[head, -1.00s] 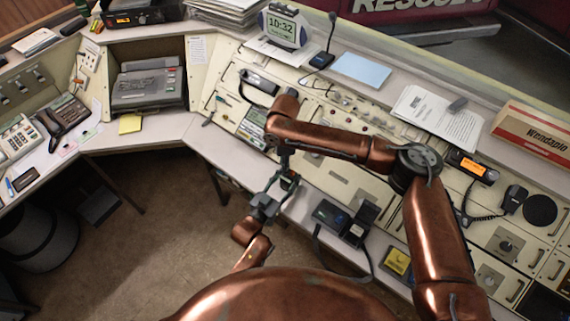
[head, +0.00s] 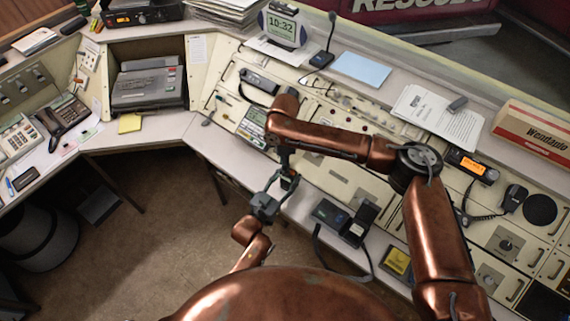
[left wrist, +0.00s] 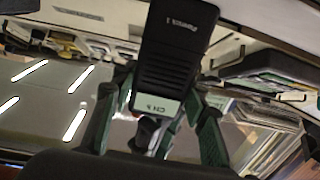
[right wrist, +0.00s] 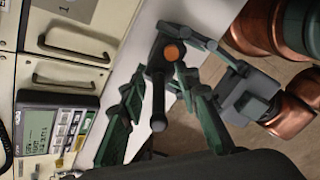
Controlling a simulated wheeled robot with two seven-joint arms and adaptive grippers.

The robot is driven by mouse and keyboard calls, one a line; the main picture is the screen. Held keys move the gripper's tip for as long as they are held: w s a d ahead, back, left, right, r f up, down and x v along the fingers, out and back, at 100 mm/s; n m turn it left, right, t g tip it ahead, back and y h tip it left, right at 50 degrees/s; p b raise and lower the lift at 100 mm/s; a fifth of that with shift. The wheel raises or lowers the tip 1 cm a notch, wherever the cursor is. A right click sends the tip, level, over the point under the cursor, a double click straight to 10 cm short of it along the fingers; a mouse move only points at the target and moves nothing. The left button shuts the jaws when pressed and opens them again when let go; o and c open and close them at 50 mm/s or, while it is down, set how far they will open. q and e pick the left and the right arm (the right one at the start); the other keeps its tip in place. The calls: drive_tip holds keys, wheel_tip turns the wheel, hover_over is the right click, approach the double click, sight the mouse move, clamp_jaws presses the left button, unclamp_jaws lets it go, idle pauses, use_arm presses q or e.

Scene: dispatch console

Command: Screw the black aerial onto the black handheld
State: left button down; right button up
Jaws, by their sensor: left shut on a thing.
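My left gripper (left wrist: 160,82) is shut on the black handheld (left wrist: 178,45), with its fingers on either side of the body. The handheld's pale channel label faces the left wrist camera. In the head view the handheld (head: 289,180) is small, held in front of the console edge. The black aerial (right wrist: 158,100) is a thin dark rod with a rounded end towards the right wrist camera. It is lined up with the handheld's top, beside an orange-capped knob (right wrist: 171,53). I cannot tell whether it is fully seated. My right gripper (right wrist: 160,82) has its fingers apart around the aerial.
The console edge (head: 235,165) runs just behind the grippers. A dark charger-like box (head: 329,213) and a yellow item (head: 397,262) lie to the right. A keypad unit with a screen (right wrist: 45,130) is near the right gripper. Open floor (head: 170,220) lies to the left.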

drive_tip(key=shift+o, duration=0.2)
drive_tip(key=shift+r, duration=0.15)
wheel_tip(320, 180, up, 12)
drive_tip(key=shift+f, duration=0.15)
idle(0.3)
use_arm(q)
drive_tip(key=c, duration=1.1)
unclamp_jaws()
drive_tip(key=v, duration=1.2)
drive_tip(key=shift+s, duration=0.1)
